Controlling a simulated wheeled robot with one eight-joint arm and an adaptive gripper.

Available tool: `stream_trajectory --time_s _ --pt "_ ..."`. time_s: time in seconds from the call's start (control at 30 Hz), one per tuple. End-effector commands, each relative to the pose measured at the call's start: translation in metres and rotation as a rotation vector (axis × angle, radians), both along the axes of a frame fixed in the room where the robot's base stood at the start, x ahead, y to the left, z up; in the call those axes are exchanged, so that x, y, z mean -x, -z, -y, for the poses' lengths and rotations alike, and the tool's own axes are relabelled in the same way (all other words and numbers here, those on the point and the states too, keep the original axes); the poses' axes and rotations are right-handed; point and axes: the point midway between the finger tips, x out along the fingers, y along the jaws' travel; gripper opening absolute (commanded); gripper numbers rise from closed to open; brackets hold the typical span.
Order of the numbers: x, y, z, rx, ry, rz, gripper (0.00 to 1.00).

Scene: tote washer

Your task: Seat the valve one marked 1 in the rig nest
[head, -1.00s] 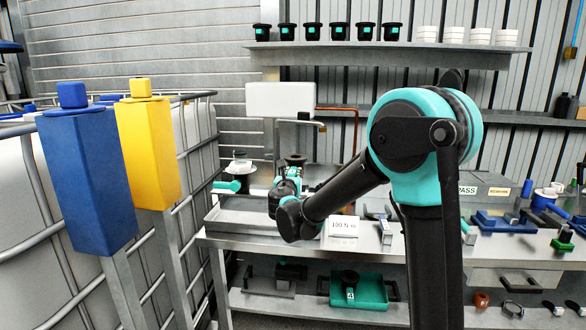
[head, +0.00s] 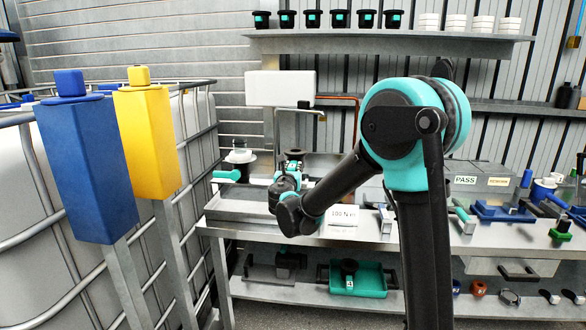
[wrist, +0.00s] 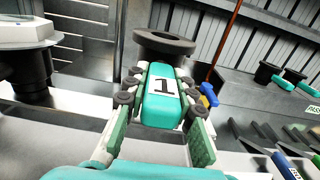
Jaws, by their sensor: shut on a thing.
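My gripper (wrist: 152,95) is shut on valve one, a teal body with a black "1" on a white label (wrist: 163,86) and a wide black round top (wrist: 165,42). The black top of valve one also shows in the head view (head: 294,153), above the grey counter. My gripper (head: 286,178) partly covers the teal body there. The valve looks roughly upright. I cannot clearly make out the rig nest. A stand with a white disc and a teal handle (head: 228,174) is left of my gripper; whether it is the rig cannot be told.
A shallow metal tray (head: 222,208) lies on the counter below my gripper, beside a "100 N m" sign (head: 343,215). A teal tray (head: 370,280) with a black-topped part sits on the lower shelf. Blue (head: 88,170) and yellow (head: 147,140) posts stand left.

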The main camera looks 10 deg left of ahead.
Motion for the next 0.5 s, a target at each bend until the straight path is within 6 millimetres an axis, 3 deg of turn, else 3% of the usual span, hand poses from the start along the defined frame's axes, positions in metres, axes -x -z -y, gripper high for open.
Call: stream_trajectory --time_s 0.5 --pt "0.0002 0.0093 0.0001 0.001 0.000 0.000 0.00"
